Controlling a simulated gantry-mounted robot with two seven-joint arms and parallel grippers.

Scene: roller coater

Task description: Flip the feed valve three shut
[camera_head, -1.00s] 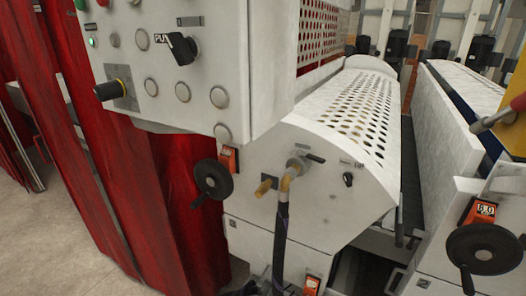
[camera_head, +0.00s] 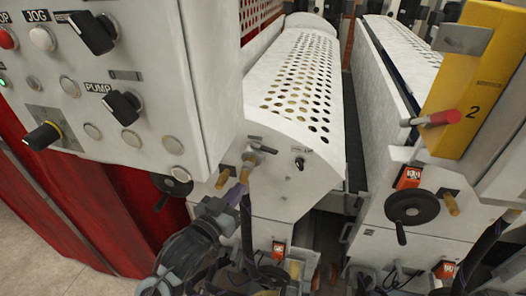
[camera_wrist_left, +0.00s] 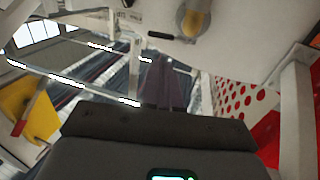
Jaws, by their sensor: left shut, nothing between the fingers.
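A valve (camera_head: 254,158) with a grey body, a short dark lever and a brass elbow is on the white end face of the perforated-cover unit. A dark hose hangs from its elbow. I cannot read a number on it. My left gripper (camera_head: 236,192) is just below and left of the valve, its purple fingertips together and empty, close to the hose; contact cannot be told. In the left wrist view the shut fingers (camera_wrist_left: 164,82) point towards the white panel, with a brass fitting (camera_wrist_left: 194,22) and a black lever (camera_wrist_left: 160,36) beyond them. My right gripper is not in view.
A control box (camera_head: 130,90) with knobs and buttons overhangs at the left. A black handwheel (camera_head: 172,184) sits below it. At the right are another handwheel (camera_head: 412,207) and a yellow block (camera_head: 465,85) marked 2, with a red handle (camera_head: 437,118).

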